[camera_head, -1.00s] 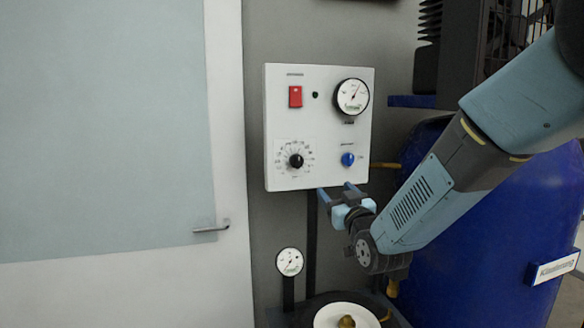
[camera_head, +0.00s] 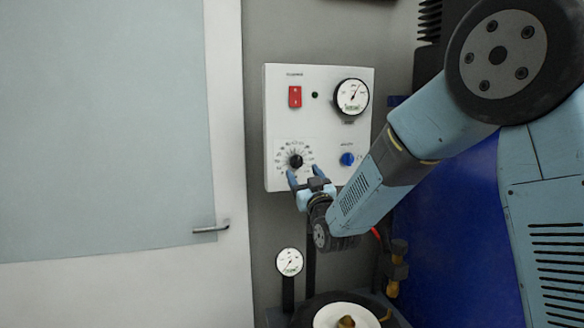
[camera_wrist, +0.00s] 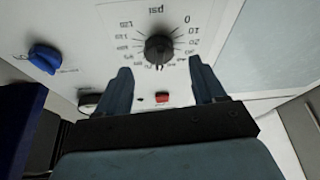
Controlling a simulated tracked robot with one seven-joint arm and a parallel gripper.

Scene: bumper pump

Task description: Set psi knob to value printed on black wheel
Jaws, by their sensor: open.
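The black psi knob (camera_head: 296,161) sits at the lower left of the white control panel (camera_head: 280,109), inside a printed dial scale. In the wrist view the knob (camera_wrist: 158,50) shows upside down, with "psi" and numbers such as 0, 10 and 20 around it. My gripper (camera_head: 304,175) is open just below and in front of the knob. In the wrist view its two fingers (camera_wrist: 160,82) stand apart, one to each side of the knob, with nothing between them. The black wheel (camera_head: 300,306) lies at the bottom, partly cut off; I cannot read any value on it.
A blue knob (camera_head: 347,159), a red switch (camera_head: 295,97) and a round gauge (camera_head: 351,97) are on the panel. A small gauge (camera_head: 290,262) stands above the wheel. A blue tank (camera_head: 450,240) is at the right, behind my arm. A door with a handle (camera_head: 211,229) is at the left.

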